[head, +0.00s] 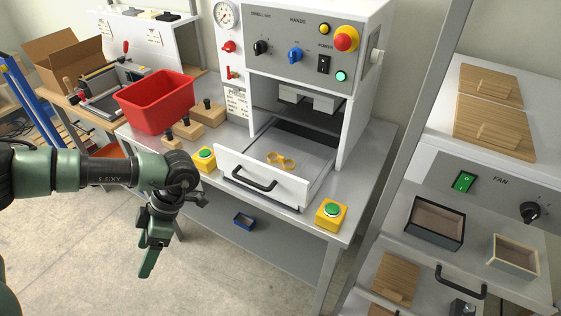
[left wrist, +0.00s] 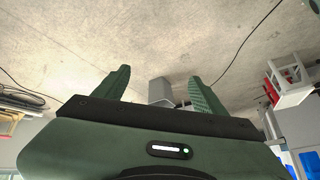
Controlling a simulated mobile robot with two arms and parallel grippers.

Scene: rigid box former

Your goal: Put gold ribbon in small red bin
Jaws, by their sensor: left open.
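The gold ribbon (head: 281,160), a small looped bow shape, lies in the open white drawer (head: 245,171) of the box-forming machine. The small red bin (head: 157,103) stands on the bench to the left of the machine, its open top facing up. My left gripper (head: 152,246) is in front of the bench, pointing down, below the bin and to the left of the drawer. In the left wrist view its two green fingers (left wrist: 160,86) are apart with nothing held between them. My right gripper is not in view.
Wooden blocks with dark knobs (head: 187,130) stand between bin and machine. Yellow boxes with green buttons (head: 204,158) (head: 331,213) flank the drawer. At right, a white unit holds a dark open box (head: 435,222).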

